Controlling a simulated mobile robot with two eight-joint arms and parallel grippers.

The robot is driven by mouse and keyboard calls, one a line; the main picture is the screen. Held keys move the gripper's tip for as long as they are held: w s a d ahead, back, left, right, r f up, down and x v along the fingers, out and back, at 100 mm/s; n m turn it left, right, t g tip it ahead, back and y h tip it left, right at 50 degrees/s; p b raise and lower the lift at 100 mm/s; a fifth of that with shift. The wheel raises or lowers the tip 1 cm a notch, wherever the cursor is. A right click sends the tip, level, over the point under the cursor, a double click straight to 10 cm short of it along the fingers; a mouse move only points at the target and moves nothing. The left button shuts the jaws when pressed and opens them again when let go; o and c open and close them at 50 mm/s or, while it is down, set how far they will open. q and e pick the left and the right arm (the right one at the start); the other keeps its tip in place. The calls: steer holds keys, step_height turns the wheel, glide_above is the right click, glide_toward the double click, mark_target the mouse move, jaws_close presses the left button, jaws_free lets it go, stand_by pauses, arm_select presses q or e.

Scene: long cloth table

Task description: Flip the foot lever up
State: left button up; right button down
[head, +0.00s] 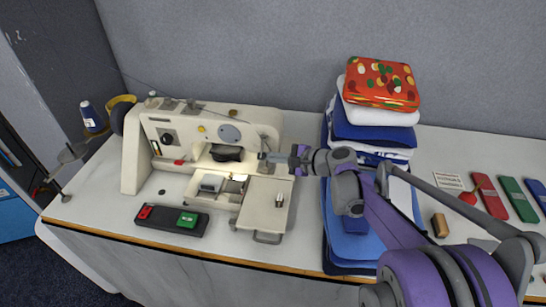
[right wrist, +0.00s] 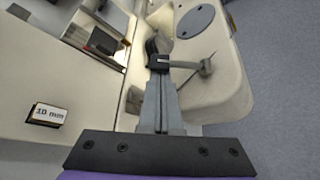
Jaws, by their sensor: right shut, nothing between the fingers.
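The cream sewing machine (head: 215,125) stands on the left part of the table. My right gripper (head: 270,158) is at the right end of the machine head and is shut with nothing held. My left gripper is out of view.
A folded cloth stack (head: 375,130) stands close to the right of the machine, under my right arm. A black tray (head: 170,228) with red and green pieces lies in front. A thread spool (head: 90,115) is at left. A 10 mm block (right wrist: 48,114) sits on the machine's extension.

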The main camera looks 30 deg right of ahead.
steer(key=shift+s+a+r+m+g+p, duration=0.1)
steer(key=shift+s+r+m+g+p, duration=0.05)
steer(key=shift+r+m+g+p, duration=0.2)
stand_by(0.3)
steer(key=shift+s+a+r+m+g+y+p, duration=0.2)
steer(key=shift+r+m+g+y+p, duration=0.1)
steer(key=shift+m+g+p, duration=0.15)
steer(key=shift+s+a+r+m+g+y+p, duration=0.1)
steer(key=shift+s+r+m+g+y+p, duration=0.15)
steer(key=shift+m+g, duration=0.25)
steer(key=shift+s+a+r+m+g+y+p, duration=0.15)
steer(key=shift+r+m+g+y+p, duration=0.4)
steer(key=shift+m+g, duration=0.4)
steer(key=shift+r, duration=0.2)
steer(key=shift+r+p, duration=0.5)
steer(key=shift+r, duration=0.2)
steer(key=shift+s+r, duration=0.1)
